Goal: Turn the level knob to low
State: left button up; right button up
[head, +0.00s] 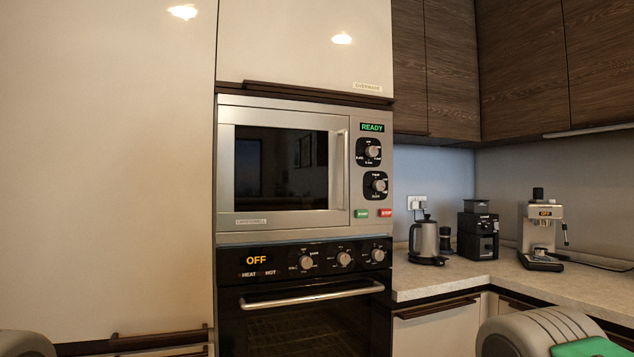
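A microwave (284,232) is built into the tall cabinet, with a green READY display (372,127). Its right panel carries an upper knob (372,152) and a lower knob (379,185), each on a black plate with small white lettering. The lettering is too small to read surely, so I cannot tell which is the level knob or its exact setting. Neither gripper is in view. Only rounded grey parts of my arms show at the bottom left and bottom right corners, well apart from the knobs.
Green and red buttons (386,213) sit under the knobs. Below is an oven (301,327) with an OFF display, three knobs (344,259) and a bar handle. On the right counter (440,278) stand a kettle (427,240), a grinder (478,234) and a coffee machine (541,232).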

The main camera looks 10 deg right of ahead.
aim_at(378, 185)
jog(key=i+l+u, duration=0.1)
jog(key=l, duration=0.25)
jog(key=i+l+u, duration=0.1)
jog(key=i+l, duration=0.15)
jog(key=i+l+u, duration=0.1)
jog(key=l, duration=0.35)
jog(key=i+l+u, duration=0.1)
jog(key=l, duration=0.25)
jog(key=i+l+u, duration=0.15)
jog(key=l, duration=0.25)
jog(key=i, duration=0.1)
